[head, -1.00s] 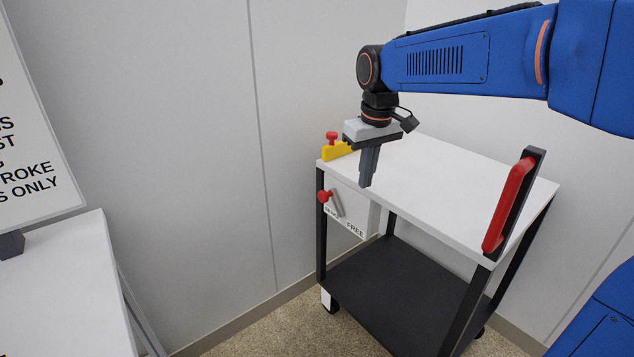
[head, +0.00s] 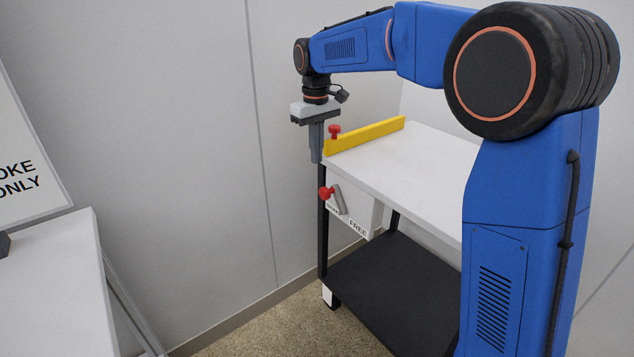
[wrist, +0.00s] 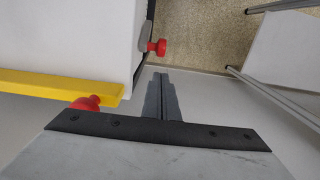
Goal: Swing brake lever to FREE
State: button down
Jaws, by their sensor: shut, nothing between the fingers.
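The brake lever (head: 339,199) is a grey bar with a red knob (head: 326,193) on a white plate on the cart's side, below the tabletop corner. Its knob is at the upper left, and the bar slants down to the right. The word FREE (head: 358,228) shows at the plate's lower right; a label by the bar's lower end is partly covered. In the wrist view the red knob (wrist: 158,47) sticks out past the cart edge. My gripper (head: 316,160) points down, shut and empty, just left of the cart corner, above the knob and apart from it.
The white cart top (head: 400,165) has a yellow rail (head: 372,133) along its back edge, with another red knob (head: 334,131) close to my gripper. A black lower shelf (head: 385,290) lies below. A white table (head: 55,290) stands at left; floor between is clear. A wall is behind.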

jog(key=shift+f, duration=0.1)
notch_tip(320, 180, down, 10)
dwell(0.5)
jog(key=shift+s, duration=0.1)
